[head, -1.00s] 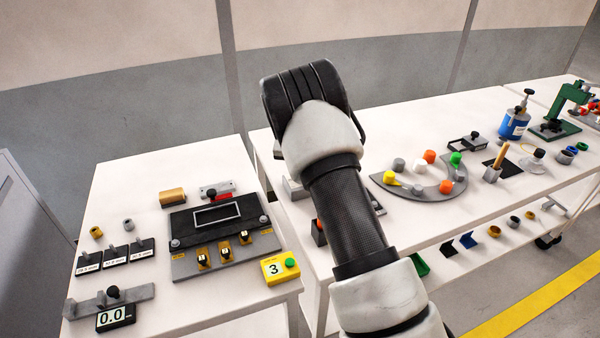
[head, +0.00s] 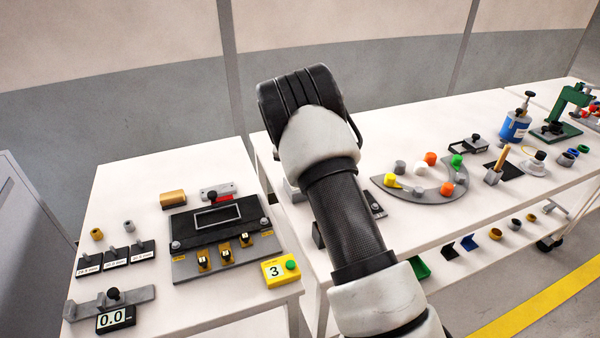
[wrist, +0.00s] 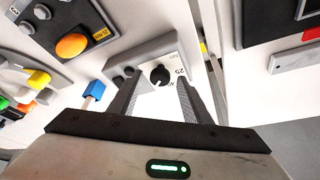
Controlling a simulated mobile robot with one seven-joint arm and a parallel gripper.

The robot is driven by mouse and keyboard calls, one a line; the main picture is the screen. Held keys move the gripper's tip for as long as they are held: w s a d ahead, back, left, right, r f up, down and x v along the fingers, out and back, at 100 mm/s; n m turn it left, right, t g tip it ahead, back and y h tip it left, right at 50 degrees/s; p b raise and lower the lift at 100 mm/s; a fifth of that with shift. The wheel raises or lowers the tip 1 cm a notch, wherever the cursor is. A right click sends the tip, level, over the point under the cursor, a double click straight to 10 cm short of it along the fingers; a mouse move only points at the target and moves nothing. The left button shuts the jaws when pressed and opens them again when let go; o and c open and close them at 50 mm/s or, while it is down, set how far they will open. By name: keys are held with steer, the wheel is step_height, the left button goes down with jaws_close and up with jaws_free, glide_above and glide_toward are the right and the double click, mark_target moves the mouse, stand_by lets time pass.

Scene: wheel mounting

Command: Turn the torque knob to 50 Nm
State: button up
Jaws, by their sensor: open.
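The torque knob (wrist: 159,76) is a round black knob with a small white mark, on a pale dial face of a grey block (wrist: 148,52). A "25" is legible on the dial; other print is partly hidden or too small. I cannot tell which number the mark points at. My gripper (wrist: 159,84) is open in the wrist view, one finger to each side of the knob, with a gap around it. I cannot tell how far the tips are above the dial. In the head view my arm hides the knob and fingers.
An orange button (wrist: 72,45) on a dark panel and a blue-topped piece (wrist: 95,90) are left of the fingers. In the head view, a grey curved tray (head: 425,192) with coloured pieces is right of my arm. A yellow counter box (head: 280,270) is left.

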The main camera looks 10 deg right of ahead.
steer(key=p+v, duration=0.1)
steer(key=v, duration=1.6)
steer(key=shift+s, duration=0.2)
steer(key=shift+r, duration=0.15)
steer(key=s+d+r+n+y+p, duration=0.15)
steer(key=s+r+p, duration=0.35)
steer(key=s+r, duration=1.15)
steer(key=s+r+n+p, duration=0.1)
steer(key=s+r+p, duration=0.1)
steer(key=s, duration=0.8)
steer(key=s+d+r+n+t+p, duration=0.1)
steer(key=s+r+n+p, duration=0.1)
steer(key=s, duration=0.9)
step_height(320, 180, up, 3)
steer(key=shift+s+f+t+p, duration=0.15)
steer(key=shift+s+t+p, duration=0.15)
steer(key=shift+p, duration=0.3)
